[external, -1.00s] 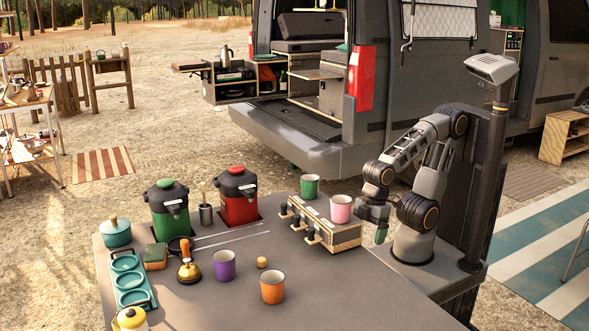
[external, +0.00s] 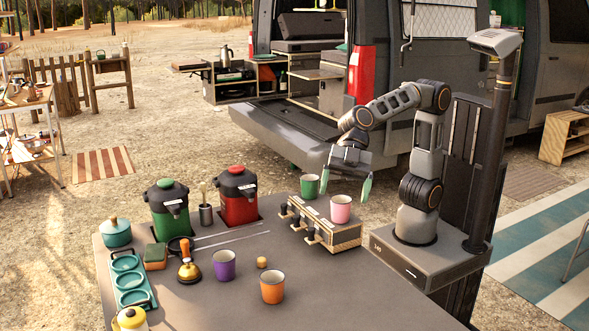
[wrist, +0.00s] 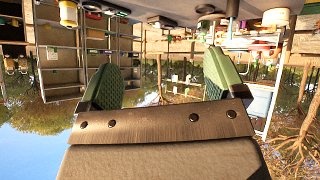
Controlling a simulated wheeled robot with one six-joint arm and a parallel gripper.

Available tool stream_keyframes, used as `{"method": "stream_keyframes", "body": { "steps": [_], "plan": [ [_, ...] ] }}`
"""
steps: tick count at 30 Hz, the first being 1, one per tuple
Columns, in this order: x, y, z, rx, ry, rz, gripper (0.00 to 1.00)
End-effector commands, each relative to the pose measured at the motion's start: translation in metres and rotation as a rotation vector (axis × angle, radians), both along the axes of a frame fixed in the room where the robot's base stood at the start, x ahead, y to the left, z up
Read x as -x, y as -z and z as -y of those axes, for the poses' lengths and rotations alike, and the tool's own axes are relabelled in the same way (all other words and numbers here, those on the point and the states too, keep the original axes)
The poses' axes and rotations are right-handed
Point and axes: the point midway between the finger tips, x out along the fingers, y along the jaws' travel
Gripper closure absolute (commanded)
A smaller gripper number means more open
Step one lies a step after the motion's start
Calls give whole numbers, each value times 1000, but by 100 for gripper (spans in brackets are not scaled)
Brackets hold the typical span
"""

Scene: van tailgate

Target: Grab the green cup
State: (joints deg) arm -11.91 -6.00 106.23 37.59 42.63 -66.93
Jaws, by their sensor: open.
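The green cup (external: 309,187) stands upright at the back of the table, behind the wooden box with dark levers (external: 325,229). The left finger appears close to the green cup's right side; I cannot tell the gap in depth. The wrist view shows the open fingers (wrist: 160,75), with no green cup that I can make out.
A red dispenser (external: 238,197) and a green dispenser (external: 167,208) stand at the back left. A purple cup (external: 224,266) and an orange cup (external: 272,288) stand in front. The table's front right is clear. The van's bumper (external: 290,137) lies behind the table.

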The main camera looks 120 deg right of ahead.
Motion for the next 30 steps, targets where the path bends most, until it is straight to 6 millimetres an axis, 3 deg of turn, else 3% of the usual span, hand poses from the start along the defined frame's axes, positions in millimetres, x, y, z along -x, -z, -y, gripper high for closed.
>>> {"method": "stream_keyframes", "body": {
  "steps": [3,8,14,20,26,30],
  "plan": [
    [-34,-46,8,-18,-3,144,11],
    [-70,-94,36,-25,22,331,11],
    [-58,-67,101,-50,112,323,11],
    [-31,-37,169,-93,222,312,11],
    [24,11,252,-164,390,340,11],
    [80,46,305,-220,535,416,11]
  ]
}}
